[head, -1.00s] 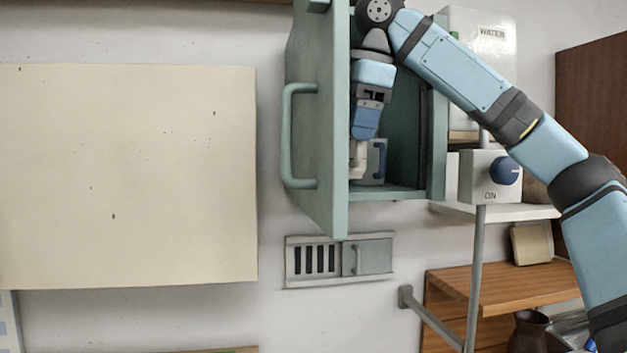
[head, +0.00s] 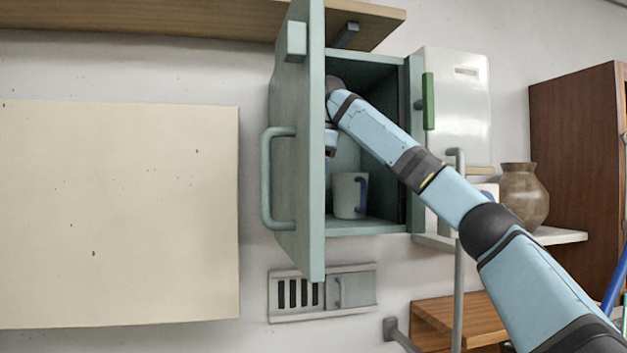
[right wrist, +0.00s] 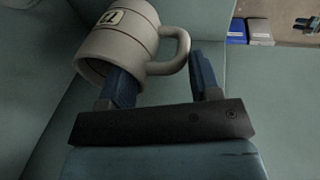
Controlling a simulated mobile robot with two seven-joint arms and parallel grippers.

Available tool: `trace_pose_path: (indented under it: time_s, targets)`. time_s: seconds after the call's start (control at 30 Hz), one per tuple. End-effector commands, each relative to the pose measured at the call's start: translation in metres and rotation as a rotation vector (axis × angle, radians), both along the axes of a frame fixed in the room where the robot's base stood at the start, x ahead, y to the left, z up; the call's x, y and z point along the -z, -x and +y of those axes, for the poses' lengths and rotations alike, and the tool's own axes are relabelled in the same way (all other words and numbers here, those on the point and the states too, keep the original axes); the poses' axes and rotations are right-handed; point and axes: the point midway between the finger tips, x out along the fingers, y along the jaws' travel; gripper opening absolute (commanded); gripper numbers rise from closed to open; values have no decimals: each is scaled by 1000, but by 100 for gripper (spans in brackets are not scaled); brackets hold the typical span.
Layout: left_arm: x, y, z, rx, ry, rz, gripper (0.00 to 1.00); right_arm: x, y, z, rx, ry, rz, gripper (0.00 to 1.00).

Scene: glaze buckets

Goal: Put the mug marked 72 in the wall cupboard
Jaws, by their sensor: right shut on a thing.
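The grey-cream mug (right wrist: 118,45) fills the upper middle of the right wrist view, tilted in the picture, with a pale label whose number looks like 72 but is hard to read. My right gripper (right wrist: 165,82) is shut on it: one blue finger is at its mouth, the other beside its handle. In the head view my right arm reaches into the open teal wall cupboard (head: 366,228); the fingertips and held mug are hidden behind the door (head: 297,200). Whether this mug touches the cupboard floor cannot be told. My left gripper is not in view.
A white mug with a blue handle (head: 346,196) stands on the cupboard floor. The door sticks out towards me, its handle (head: 268,180) on the left. A white box (head: 462,110) hangs right of the cupboard, above a shelf with a brown vase (head: 523,195).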

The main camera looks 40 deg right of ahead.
Motion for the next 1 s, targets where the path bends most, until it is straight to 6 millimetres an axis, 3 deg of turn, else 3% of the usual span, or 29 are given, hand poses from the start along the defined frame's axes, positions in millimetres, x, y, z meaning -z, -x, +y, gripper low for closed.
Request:
trace_pose_path:
  time_s: [0.17, 0.6, 0.63, 0.7, 0.73, 1.0]
  targets:
    - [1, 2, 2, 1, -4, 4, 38, 21, 0, 0, 1, -1, 1, 12]
    - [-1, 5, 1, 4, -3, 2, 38, 26, 1, 0, 1, -1, 0, 12]
    - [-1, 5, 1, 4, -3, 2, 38, 26, 1, 0, 2, -1, 1, 65]
    - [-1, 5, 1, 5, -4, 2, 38, 26, 1, 0, 2, -1, 0, 81]
    - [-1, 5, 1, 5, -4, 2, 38, 26, 1, 0, 2, -1, 0, 84]
    - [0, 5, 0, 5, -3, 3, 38, 25, 1, 0, 2, -1, 0, 84]
